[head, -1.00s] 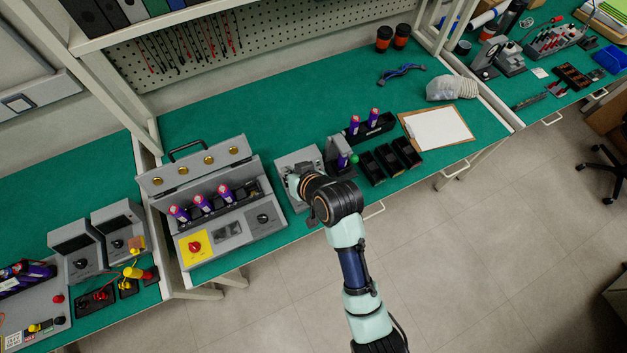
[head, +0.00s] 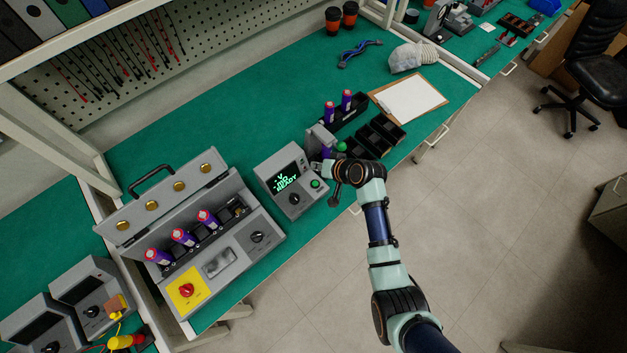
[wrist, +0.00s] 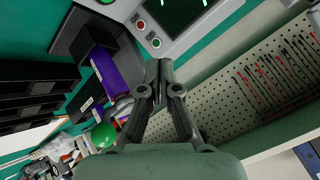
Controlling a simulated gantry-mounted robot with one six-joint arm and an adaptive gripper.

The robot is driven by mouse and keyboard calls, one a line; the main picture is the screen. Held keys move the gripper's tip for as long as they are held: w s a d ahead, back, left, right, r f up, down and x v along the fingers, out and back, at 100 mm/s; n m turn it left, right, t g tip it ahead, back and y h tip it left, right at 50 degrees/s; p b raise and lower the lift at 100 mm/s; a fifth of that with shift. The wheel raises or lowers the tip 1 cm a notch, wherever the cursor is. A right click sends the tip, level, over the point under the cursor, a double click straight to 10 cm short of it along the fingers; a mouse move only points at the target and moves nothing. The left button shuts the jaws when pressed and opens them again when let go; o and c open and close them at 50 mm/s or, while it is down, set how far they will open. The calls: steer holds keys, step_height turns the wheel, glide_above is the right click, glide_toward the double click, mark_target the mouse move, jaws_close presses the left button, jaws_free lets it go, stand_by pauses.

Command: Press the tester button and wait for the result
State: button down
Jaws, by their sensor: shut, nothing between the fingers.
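The tester (head: 268,171) is a grey box with a dark screen of green text, the lowest line seeming to read READY. A green button (head: 315,183) is on its front panel. The wrist view shows the tester panel (wrist: 183,41), with small red and green round parts and a larger green part cut by the top edge. A purple cell (head: 326,153) is in the holder (head: 318,135) beside the tester. My gripper (wrist: 158,62) is shut and empty. It is beside the tester's right side, apart from the button; the fingers are mostly hidden in the head view.
A green ball knob (head: 340,146) is close to my wrist. Black bins (head: 381,132) and a rack with two purple cells (head: 346,112) stand to the right. An open grey case (head: 235,258) with several cells stands left.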

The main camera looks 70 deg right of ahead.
mark_target(317, 184)
step_height(317, 184, down, 9)
steer(key=b, duration=0.7)
steer(key=shift+r+b, duration=0.1)
steer(key=shift+b, duration=0.25)
stand_by(0.9)
steer(key=shift+f, duration=0.45)
steer(key=shift+f+b, duration=0.45)
steer(key=shift+b, duration=0.1)
steer(key=shift+r, duration=0.1)
stand_by(0.5)
steer(key=shift+r+p, duration=0.75)
steer(key=shift+p, duration=0.15)
steer(key=shift+r, duration=0.1)
